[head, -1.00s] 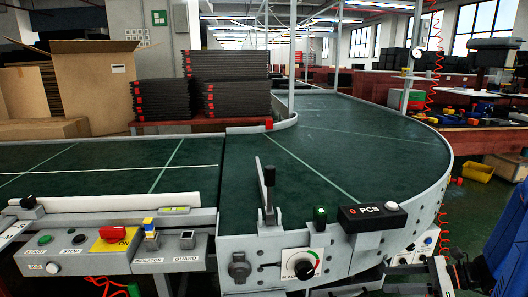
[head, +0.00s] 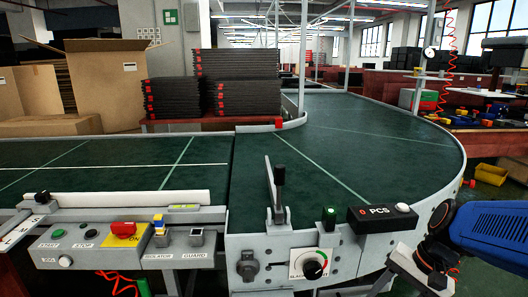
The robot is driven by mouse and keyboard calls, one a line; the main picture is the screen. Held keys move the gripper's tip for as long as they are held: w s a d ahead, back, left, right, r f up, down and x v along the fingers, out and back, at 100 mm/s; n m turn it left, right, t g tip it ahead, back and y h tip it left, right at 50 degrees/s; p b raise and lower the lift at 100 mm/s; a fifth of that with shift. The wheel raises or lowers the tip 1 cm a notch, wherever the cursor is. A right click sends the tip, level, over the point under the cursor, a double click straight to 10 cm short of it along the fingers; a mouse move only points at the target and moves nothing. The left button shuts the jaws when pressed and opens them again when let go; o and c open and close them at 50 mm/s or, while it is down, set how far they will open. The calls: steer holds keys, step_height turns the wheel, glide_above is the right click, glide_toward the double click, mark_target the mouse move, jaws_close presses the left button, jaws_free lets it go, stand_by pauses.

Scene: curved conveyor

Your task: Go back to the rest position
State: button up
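A blue arm part of mine (head: 490,232) with a dark joint shows at the lower right, in front of the conveyor's right side. My gripper cannot be made out in the head view, so its opening and whether it holds anything are hidden. The green curved conveyor (head: 330,150) lies ahead, its belt bare.
A black-handled lever (head: 279,188), a dial panel (head: 311,265) and a PCS counter (head: 382,218) reading 0 line the conveyor's front. A control box (head: 88,246) is at left. Black tray stacks (head: 238,95) and cardboard boxes (head: 105,85) stand behind. A yellow bin (head: 490,174) is at right.

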steer(key=s+r+n+t+h, duration=0.4)
steer(key=r+n, duration=0.2)
steer(key=n, duration=0.2)
steer(key=shift+s+d+r, duration=0.15)
steer(key=shift+s+r, duration=0.05)
steer(key=shift+s, duration=0.2)
